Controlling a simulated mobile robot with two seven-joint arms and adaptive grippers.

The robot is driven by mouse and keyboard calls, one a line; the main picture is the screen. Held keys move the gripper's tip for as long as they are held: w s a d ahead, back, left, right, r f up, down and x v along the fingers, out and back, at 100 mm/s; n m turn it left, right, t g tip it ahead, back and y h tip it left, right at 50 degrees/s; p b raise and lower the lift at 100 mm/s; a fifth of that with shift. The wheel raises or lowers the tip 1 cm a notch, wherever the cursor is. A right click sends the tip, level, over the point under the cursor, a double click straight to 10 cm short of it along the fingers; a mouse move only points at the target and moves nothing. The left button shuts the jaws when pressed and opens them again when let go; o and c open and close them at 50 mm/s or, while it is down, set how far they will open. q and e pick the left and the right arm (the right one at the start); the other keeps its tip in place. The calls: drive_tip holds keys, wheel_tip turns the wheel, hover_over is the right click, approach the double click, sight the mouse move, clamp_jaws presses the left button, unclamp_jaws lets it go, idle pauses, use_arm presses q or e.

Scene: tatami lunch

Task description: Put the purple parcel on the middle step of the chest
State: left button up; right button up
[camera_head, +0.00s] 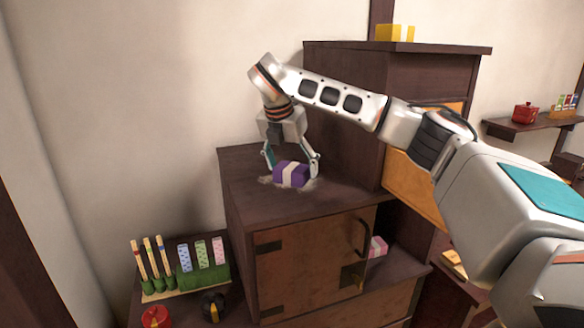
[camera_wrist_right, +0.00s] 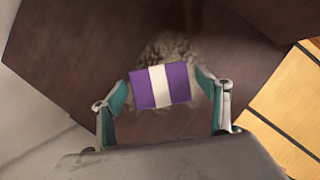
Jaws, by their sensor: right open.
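The purple parcel (camera_head: 291,174) with a white band rests on the middle step (camera_head: 330,195) of the dark wooden chest, on a pale dusty patch. My right gripper (camera_head: 292,172) points down over it with its fingers open, one on each side of the parcel. In the right wrist view the parcel (camera_wrist_right: 163,86) lies between the two teal fingertips (camera_wrist_right: 162,88), which are very close to its ends; I cannot tell if they touch. My left gripper is not in view.
A yellow parcel (camera_head: 395,33) sits on the higher top step. A pink parcel (camera_head: 377,246) lies in a lower opening. A stand with sticks and patterned cards (camera_head: 203,274), a red pot (camera_head: 156,317) and a black pot (camera_head: 213,305) are at lower left. The wall rises behind.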

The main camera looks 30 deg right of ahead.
drive_tip(key=v, duration=1.1)
drive_tip(key=shift+r, duration=0.3)
drive_tip(key=shift+s, duration=0.15)
